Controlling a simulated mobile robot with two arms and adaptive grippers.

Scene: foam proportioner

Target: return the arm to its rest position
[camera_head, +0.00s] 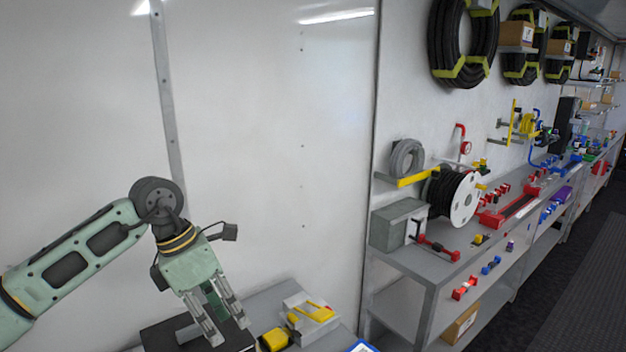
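My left arm comes in from the left, pale green with dark panels. Its gripper (226,322) points down over the low grey bench at the bottom of the view. The two metallic fingers stand apart with a gap between them, and I see nothing held in the gap. The fingertips are close to a dark box (163,338) on the bench; whether they touch it I cannot tell. My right arm and gripper are not in view.
A yellow and black item (274,339) and a white tray with yellow parts (312,318) lie right of the gripper. A long grey workbench (415,262) with a cable reel (464,199) runs along the right wall. Free air lies before the white wall (270,130).

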